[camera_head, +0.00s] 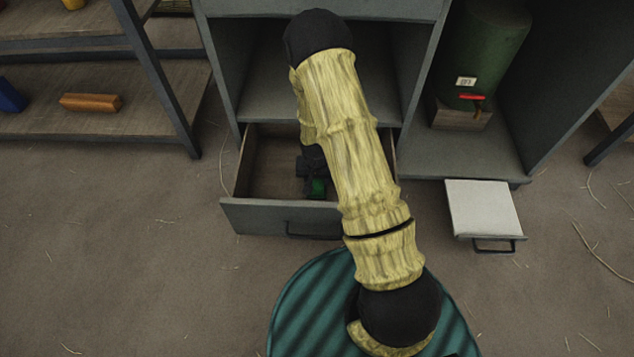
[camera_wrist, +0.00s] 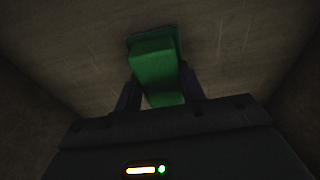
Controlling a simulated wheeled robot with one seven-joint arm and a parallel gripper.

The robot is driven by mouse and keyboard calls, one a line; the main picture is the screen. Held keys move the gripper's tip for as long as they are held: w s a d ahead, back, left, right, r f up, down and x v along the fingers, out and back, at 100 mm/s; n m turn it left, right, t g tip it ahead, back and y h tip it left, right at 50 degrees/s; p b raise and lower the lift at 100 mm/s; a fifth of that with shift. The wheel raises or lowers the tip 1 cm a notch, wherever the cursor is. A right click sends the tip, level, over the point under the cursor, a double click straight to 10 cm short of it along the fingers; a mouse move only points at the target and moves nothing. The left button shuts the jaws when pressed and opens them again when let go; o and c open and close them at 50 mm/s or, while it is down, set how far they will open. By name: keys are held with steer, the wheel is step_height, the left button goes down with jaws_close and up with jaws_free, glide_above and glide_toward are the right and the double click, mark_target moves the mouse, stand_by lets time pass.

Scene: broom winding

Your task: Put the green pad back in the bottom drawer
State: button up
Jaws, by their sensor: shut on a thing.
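The bottom drawer (camera_head: 262,213) is pulled out of the grey cabinet, low at the centre of the head view. My gripper (camera_head: 313,181) is down inside the drawer. The green pad (camera_head: 318,188) shows there as a small green patch, partly hidden by my arm. In the wrist view, my gripper (camera_wrist: 160,98) is shut on the green pad (camera_wrist: 155,70), one dark finger on each side. The pad's far end is close to the brown drawer floor (camera_wrist: 80,45). I cannot tell whether it touches the floor.
A grey shelf (camera_head: 300,100) is above the open drawer. To the right, a green tank (camera_head: 480,50) with a red-handled tap stands in the cabinet, and a pale panel with a handle (camera_head: 485,212) sticks out below. An orange block (camera_head: 90,102) lies on the left rack.

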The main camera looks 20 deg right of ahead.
steer(key=shift+f, duration=0.35)
steer(key=o, duration=1)
steer(key=r+p, duration=0.2)
steer(key=r, duration=0.2)
steer(key=s+r+p, duration=0.1)
steer(key=r+p, duration=0.2)
steer(key=r, duration=0.1)
steer(key=r+p, duration=0.3)
steer(key=r, duration=0.1)
steer(key=shift+s+a+r, duration=0.1)
steer(key=shift+s+a, duration=0.15)
steer(key=shift+s, duration=0.1)
step_height(320, 180, up, 14)
steer(key=r+n, duration=0.1)
steer(key=n, duration=0.1)
glide_above(317, 184)
steer(key=s, duration=0.4)
steer(key=shift+n+t, duration=0.5)
steer(key=shift+n, duration=0.3)
steer(key=s+r, duration=0.5)
steer(key=s, duration=0.1)
steer(key=s+r, duration=0.2)
steer(key=r, duration=0.1)
steer(key=shift+s+d+r, duration=0.3)
steer(key=shift+s+d, duration=0.1)
